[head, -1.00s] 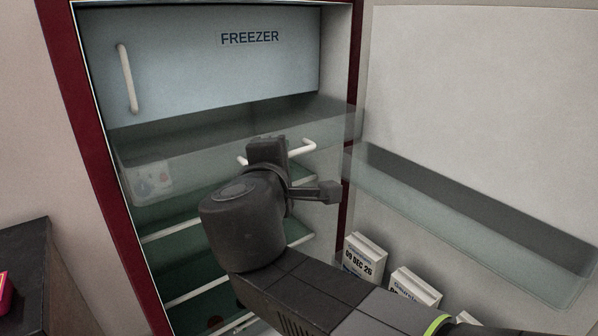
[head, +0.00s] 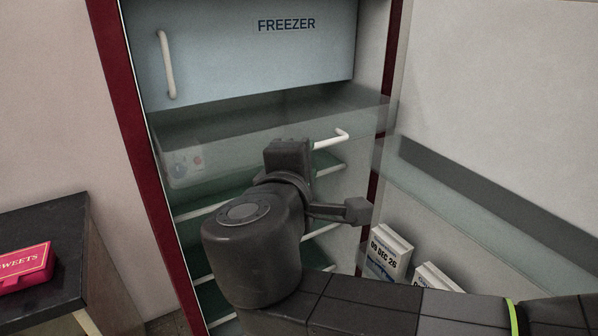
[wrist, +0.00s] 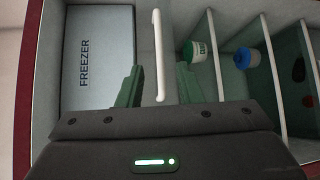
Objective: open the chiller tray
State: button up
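The chiller tray (head: 230,150) is the clear bin below the freezer compartment. Its front right corner overlaps the red frame, so it appears to stick out somewhat. Its white bar handle (head: 332,140) shows at its right end; my gripper (head: 288,155) hides the rest in the head view. In the wrist view the handle (wrist: 159,50) runs between the two green fingers of my gripper (wrist: 158,86). The fingers are apart, with a gap on each side of the handle; I cannot see contact.
The freezer door (head: 240,55) above is shut. The open fridge door (head: 490,130), with cartons (head: 387,252) in its rack, is at right. The wrist view shows a green-and-white jar (wrist: 198,52) and blue tub (wrist: 246,58) inside. A dark cabinet (head: 60,250) bears a red sweets box (head: 24,268).

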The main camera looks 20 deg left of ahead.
jog(key=shift+s+d+r, duration=0.1)
jog(key=shift+s+r, duration=0.05)
jog(key=shift+s, duration=0.95)
jog(key=shift+s+d+r, duration=0.1)
jog(key=shift+s+r, duration=0.05)
jog(key=shift+s, duration=0.9)
jog(key=shift+w, duration=0.1)
jog(key=shift+w+a+f, duration=0.1)
jog(key=shift+w+f, duration=0.1)
jog(key=shift+w, duration=1.1)
jog(key=shift+w+a+f, duration=0.1)
jog(key=shift+w+f, duration=0.05)
jog(key=shift+w, duration=1.1)
jog(key=shift+w, duration=0.1)
